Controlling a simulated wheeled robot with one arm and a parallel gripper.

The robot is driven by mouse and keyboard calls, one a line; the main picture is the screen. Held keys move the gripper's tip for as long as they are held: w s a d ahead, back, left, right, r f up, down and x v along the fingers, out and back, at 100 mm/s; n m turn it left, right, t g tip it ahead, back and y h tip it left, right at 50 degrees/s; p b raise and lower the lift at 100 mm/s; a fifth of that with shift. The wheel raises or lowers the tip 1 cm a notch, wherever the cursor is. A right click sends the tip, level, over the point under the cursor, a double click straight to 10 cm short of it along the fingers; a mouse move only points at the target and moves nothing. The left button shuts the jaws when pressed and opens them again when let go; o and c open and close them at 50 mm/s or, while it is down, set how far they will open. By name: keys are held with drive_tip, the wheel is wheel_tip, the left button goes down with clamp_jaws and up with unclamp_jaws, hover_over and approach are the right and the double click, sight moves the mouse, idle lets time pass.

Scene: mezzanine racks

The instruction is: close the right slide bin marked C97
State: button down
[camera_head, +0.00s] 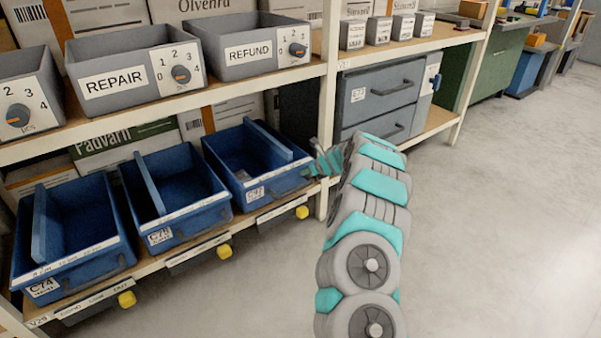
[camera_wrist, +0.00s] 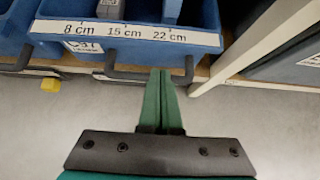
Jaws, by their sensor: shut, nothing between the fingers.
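The right slide bin, marked C97, is a blue open-topped bin (camera_head: 283,184) on the lower shelf, beside the rack post. In the wrist view its blue front (camera_wrist: 208,54) fills the top, with a strip reading 8, 15 and 22 cm and a dark handle bar (camera_wrist: 118,74) below. In the head view my gripper (camera_head: 312,172) is at the bin's right front corner.
Two more blue bins, a middle one (camera_head: 196,214) and a left one marked C74 (camera_head: 88,268), stand to the left. Yellow knobs (camera_head: 224,252) stick out under the shelf edge. A white rack post (camera_head: 328,110) stands close to the right. The floor (camera_head: 490,230) at right is clear.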

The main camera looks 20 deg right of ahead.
drive_tip(key=v, duration=0.8)
drive_tip(key=shift+s, duration=0.15)
drive_tip(key=s+a+r+n+g+y, duration=0.1)
drive_tip(key=s+a+r+n, duration=0.35)
drive_tip(key=a, duration=0.25)
drive_tip(key=s+a+r+n+g+y, duration=0.1)
drive_tip(key=s+a+r+n+y, duration=0.1)
drive_tip(key=s+a+r+n, duration=0.4)
drive_tip(key=s+a+r+n+g, duration=0.3)
drive_tip(key=s+a+n, duration=0.4)
drive_tip(key=s+a, duration=0.35)
drive_tip(key=s+n+g+h, duration=0.25)
drive_tip(key=s+n, duration=0.45)
drive_tip(key=s, duration=0.9)
drive_tip(key=s+d+n+g+h, duration=0.1)
drive_tip(key=s+d+n+h, duration=0.1)
drive_tip(key=s, duration=0.9)
drive_tip(key=s+d+n+g+h, duration=0.1)
drive_tip(key=s+d+n, duration=0.4)
drive_tip(key=s, duration=0.7)
drive_tip(key=shift+d+f+g+h, duration=0.35)
drive_tip(key=shift+d+f+g, duration=0.25)
drive_tip(key=shift+d, duration=0.25)
